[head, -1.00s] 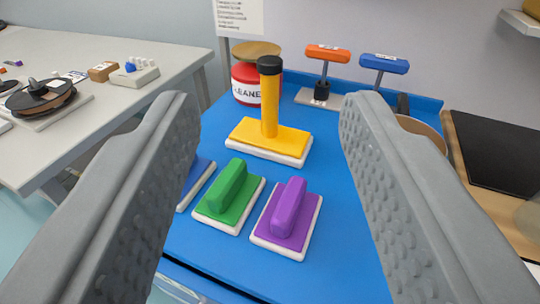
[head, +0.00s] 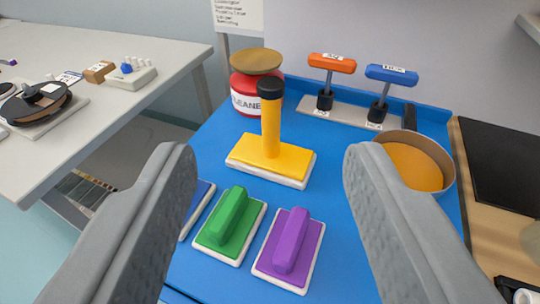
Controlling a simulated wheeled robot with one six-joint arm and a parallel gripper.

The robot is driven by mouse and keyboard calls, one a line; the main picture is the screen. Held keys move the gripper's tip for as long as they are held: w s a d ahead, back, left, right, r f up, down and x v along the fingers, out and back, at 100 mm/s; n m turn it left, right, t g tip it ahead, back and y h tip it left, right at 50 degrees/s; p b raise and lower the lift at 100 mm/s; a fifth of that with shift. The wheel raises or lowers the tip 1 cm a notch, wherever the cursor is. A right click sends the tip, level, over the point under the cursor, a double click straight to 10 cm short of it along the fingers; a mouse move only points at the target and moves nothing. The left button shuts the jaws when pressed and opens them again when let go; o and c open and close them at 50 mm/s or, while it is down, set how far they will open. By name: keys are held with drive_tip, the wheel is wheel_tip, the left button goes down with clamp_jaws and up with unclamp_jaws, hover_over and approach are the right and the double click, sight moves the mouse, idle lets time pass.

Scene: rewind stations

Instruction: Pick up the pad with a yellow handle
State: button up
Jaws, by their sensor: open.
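The pad with a yellow handle (head: 272,157) stands on the blue surface (head: 325,180) in the middle of the head view. It has a flat yellow top on a white base and an upright yellow handle with a black cap. My gripper (head: 268,165) is open and empty. Its two grey fingers stand to the left and right of the pad in the picture, nearer the camera, and touch nothing that I can see.
A green pad (head: 231,228), a purple pad (head: 291,248) and a partly hidden blue pad (head: 198,206) lie in front. Behind stand a red cleaner tub (head: 246,99), an orange-handled tool (head: 331,64) and a blue-handled tool (head: 391,75). A round bowl (head: 449,172) is at right.

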sight(271, 110)
drive_tip(key=shift+w+r+g, duration=1.15)
drive_tip(key=shift+w+g, duration=2.7)
drive_tip(key=shift+w, duration=1.5)
drive_tip(key=shift+w+r+g, duration=1.15)
drive_tip(key=shift+w+g, duration=2.7)
drive_tip(key=shift+w, duration=1.5)
drive_tip(key=shift+m, duration=0.5)
drive_tip(key=f, duration=1.2)
drive_tip(key=shift+a, duration=0.2)
drive_tip(key=shift+w+d+f, duration=0.1)
drive_tip(key=shift+f, duration=1.25)
drive_tip(key=shift+w+d+f, duration=0.1)
drive_tip(key=shift+f, duration=1.25)
drive_tip(key=shift+c, duration=0.4)
clamp_jaws()
